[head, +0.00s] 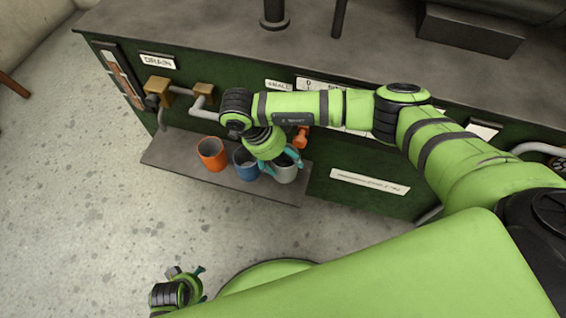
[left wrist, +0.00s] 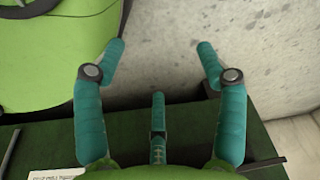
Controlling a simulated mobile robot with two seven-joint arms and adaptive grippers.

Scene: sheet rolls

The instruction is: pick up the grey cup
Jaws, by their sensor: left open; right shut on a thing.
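The grey cup (head: 286,174) is at the right end of the low shelf in the head view, upright. My right gripper (head: 280,162) is at its rim from above, with teal fingers shut on the cup. I cannot tell whether the cup's base touches the shelf. My left gripper (head: 200,284) is low at the bottom left of the head view, away from the cups, open and empty. Its spread teal fingers also show in the left wrist view (left wrist: 160,52), with nothing between them.
A blue cup (head: 246,170) stands close on the left of the grey one, and an orange cup (head: 211,154) is further left on the shelf (head: 165,155). Pipes and brass valves (head: 158,86) stick out from the green cabinet above. The floor at left is clear.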

